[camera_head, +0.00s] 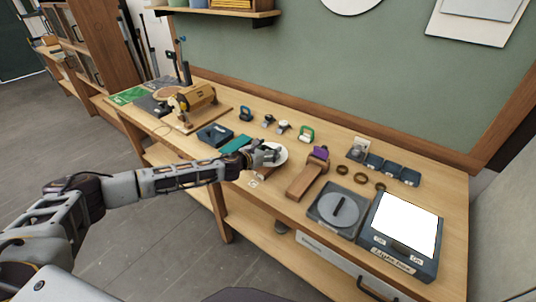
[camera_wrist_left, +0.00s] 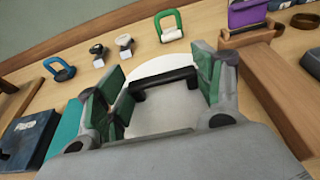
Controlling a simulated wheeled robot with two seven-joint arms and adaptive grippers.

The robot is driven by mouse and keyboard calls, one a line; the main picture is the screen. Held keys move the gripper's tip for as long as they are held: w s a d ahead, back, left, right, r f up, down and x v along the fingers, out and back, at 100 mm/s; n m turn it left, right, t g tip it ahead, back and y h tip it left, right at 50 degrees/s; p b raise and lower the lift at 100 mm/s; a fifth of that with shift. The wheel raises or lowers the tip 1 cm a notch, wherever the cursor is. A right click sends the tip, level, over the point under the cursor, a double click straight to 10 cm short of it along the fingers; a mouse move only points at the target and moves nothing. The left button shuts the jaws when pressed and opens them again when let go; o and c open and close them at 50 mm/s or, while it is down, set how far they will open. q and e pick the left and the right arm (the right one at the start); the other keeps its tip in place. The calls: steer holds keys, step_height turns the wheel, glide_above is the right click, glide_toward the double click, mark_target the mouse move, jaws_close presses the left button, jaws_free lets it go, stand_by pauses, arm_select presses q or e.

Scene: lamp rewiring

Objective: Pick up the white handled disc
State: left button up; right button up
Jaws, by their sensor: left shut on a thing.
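The white handled disc (camera_head: 281,151) is at the middle of the workbench in the head view. In the left wrist view the pale disc (camera_wrist_left: 160,118) shows with its black bar handle (camera_wrist_left: 165,82) between the green finger pads. My left gripper (camera_head: 266,154) is shut on the disc at its handle, with one finger at each end of the bar. The disc lies level or nearly so; I cannot tell whether it touches the bench. Part of it is hidden by the gripper. My right gripper is not in view.
A wooden block stand with a purple clip (camera_head: 308,178) stands close to the right. A dark blue box (camera_head: 215,134) and a teal block (camera_head: 235,143) are to the left. Small handled items (camera_head: 306,134) stand behind. A grey dial plate (camera_head: 338,211) and a lit panel (camera_head: 405,225) are front right.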

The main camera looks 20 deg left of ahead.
arm_select(q)
steer(key=shift+r+p, duration=0.5)
steer(key=shift+r, duration=2.3)
